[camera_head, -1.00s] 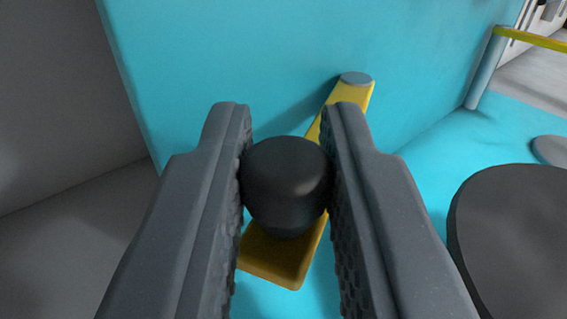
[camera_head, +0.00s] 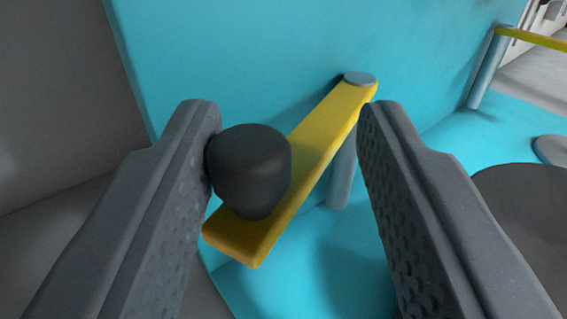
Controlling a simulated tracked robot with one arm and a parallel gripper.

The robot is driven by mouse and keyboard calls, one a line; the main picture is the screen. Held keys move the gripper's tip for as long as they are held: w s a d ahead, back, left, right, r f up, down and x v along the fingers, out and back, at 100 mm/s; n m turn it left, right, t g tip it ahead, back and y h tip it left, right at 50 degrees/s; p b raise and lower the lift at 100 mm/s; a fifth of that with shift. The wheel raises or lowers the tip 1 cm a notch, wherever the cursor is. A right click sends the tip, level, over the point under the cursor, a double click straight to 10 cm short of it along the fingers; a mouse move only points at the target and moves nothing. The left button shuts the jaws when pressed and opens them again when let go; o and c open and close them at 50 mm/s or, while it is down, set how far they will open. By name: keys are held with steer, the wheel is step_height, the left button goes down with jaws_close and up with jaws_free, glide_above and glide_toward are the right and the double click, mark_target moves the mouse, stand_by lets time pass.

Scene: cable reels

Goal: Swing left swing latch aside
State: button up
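The yellow swing latch (camera_head: 312,152) is a flat bar on a grey pivot post (camera_head: 342,176). It slants from the pivot's round cap at upper right down to its free end at lower left. A black knob (camera_head: 250,170) stands on the free end. My gripper (camera_head: 285,125) is open, with one finger on each side of the knob. The left finger is against or very close to the knob's left side. The right finger is well clear of it, to the right of the bar.
A cyan wall (camera_head: 270,50) stands behind the latch, joined to a cyan floor panel. A dark round disc (camera_head: 530,215) is at the right. Another yellow bar (camera_head: 535,38) on a grey post (camera_head: 485,70) is at upper right. Grey floor lies at the left.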

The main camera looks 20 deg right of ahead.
steer(key=shift+s, duration=0.15)
steer(key=b+v, duration=1)
steer(key=v, duration=0.3)
steer(key=shift+s, duration=0.15)
stand_by(0.3)
